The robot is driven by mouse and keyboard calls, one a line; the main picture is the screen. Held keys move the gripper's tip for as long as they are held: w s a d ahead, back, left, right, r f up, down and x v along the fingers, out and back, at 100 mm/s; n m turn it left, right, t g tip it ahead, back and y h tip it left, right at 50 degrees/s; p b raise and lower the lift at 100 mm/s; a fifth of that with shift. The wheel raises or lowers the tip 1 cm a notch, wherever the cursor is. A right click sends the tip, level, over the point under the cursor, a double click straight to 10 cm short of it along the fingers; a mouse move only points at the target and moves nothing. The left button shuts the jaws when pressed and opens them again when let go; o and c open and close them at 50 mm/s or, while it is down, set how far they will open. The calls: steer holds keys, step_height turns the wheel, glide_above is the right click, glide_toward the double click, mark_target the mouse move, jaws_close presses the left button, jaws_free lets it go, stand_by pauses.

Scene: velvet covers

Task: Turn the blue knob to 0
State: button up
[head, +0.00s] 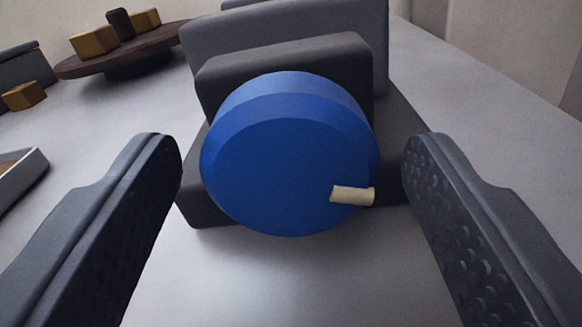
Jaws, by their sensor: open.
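The blue knob (275,165) is a large round disc facing me in the middle of the head view, mounted on a dark grey block (290,62). A cream pointer mark (352,195) sits on its face at the lower right, pointing right and slightly down. No numbers or scale are visible around the knob. My gripper (292,160) is open, with one dark finger to the left of the knob and one to the right. A gap shows between each finger and the knob's rim in the picture. Nothing is held.
A dark round wooden stand (130,55) holding yellow blocks (95,41) is at the back left. Another yellow block (23,96) lies at the far left. A tray's edge (25,180) shows at the left. The grey table (480,120) is clear to the right.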

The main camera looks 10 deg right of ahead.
steer(key=c, duration=1)
steer(key=shift+d, duration=0.3)
steer(key=shift+a, duration=0.25)
